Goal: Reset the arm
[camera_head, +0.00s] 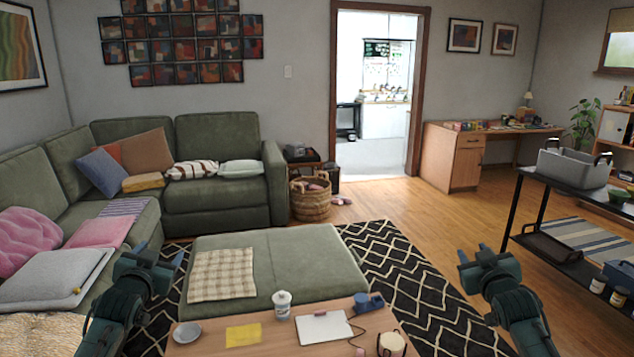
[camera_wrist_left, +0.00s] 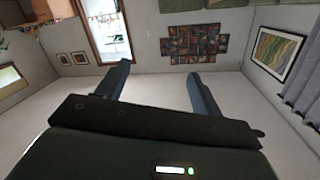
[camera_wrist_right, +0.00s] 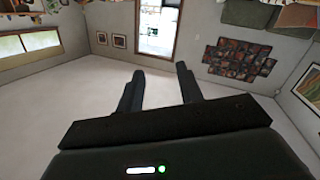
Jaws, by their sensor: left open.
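My left gripper (camera_head: 160,257) is raised at the lower left of the head view, in front of the sofa. In the left wrist view its two fingers (camera_wrist_left: 158,78) stand wide apart with nothing between them. My right gripper (camera_head: 484,258) is raised at the lower right, over the patterned rug. In the right wrist view its fingers (camera_wrist_right: 160,75) are apart, with a narrower gap, and empty. Both wrist views show the room upside down, with the ceiling below.
A wooden coffee table (camera_head: 270,338) holds a white canister (camera_head: 282,305), a clipboard (camera_head: 324,328), a blue mug (camera_head: 368,302) and a yellow sheet (camera_head: 243,335). A green ottoman (camera_head: 300,262) stands behind it. A black shelf cart (camera_head: 519,205) is at right. Wooden floor lies open toward the doorway.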

